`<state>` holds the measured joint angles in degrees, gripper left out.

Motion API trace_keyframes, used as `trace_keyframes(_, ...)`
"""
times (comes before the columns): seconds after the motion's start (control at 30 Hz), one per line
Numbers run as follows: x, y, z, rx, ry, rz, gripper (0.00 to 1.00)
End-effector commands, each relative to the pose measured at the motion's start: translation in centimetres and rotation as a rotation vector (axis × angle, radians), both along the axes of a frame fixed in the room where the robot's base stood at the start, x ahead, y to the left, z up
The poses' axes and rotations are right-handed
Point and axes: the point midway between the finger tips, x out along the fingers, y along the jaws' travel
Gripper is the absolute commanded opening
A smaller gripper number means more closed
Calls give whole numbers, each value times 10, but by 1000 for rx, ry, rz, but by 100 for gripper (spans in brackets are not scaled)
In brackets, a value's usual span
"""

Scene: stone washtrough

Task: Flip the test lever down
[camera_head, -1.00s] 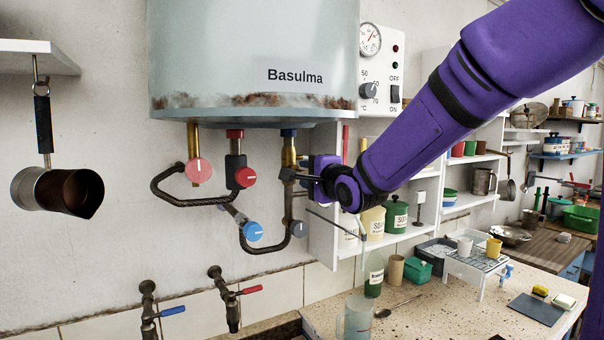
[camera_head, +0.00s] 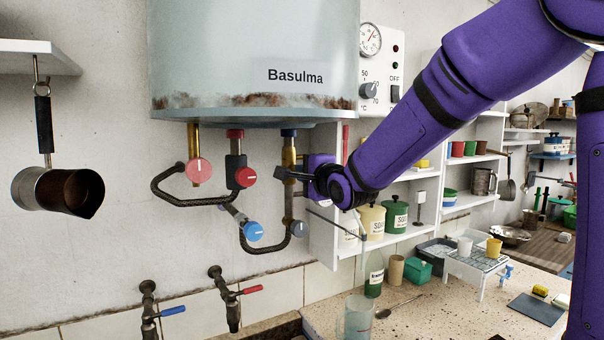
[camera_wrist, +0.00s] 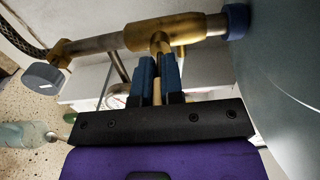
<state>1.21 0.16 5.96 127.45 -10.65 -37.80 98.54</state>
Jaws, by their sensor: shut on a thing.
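The brass safety valve body (camera_wrist: 165,32) sits on the cold pipe below the boiler's blue collar (camera_head: 289,133). In the wrist view, a short brass-coloured lever (camera_wrist: 157,92) stands out from the valve towards me. My gripper (camera_wrist: 158,68) has its two blue-tipped fingers closed around this lever, close to the valve body. In the head view, my gripper (camera_head: 284,174) reaches the pipe from the right, and its dark fingers hide the lever and part of the valve. The lever's exact tilt cannot be told.
The rusty-rimmed boiler (camera_head: 255,60) hangs just above. A red knob (camera_head: 244,177), a blue knob (camera_head: 253,232) and a grey-blue knob (camera_head: 299,228) are close by on braided hoses. A white shelf unit (camera_head: 325,215) stands right behind my gripper.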

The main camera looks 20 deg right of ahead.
Motion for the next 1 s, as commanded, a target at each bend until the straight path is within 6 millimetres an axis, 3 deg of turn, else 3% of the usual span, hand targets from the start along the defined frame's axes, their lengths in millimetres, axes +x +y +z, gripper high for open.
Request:
trace_keyframes(0.27, 0, 0, -5, 17, -79, 0, 0)
trace_keyframes(1.0, 6, 0, -23, 109, -545, -1, 0)
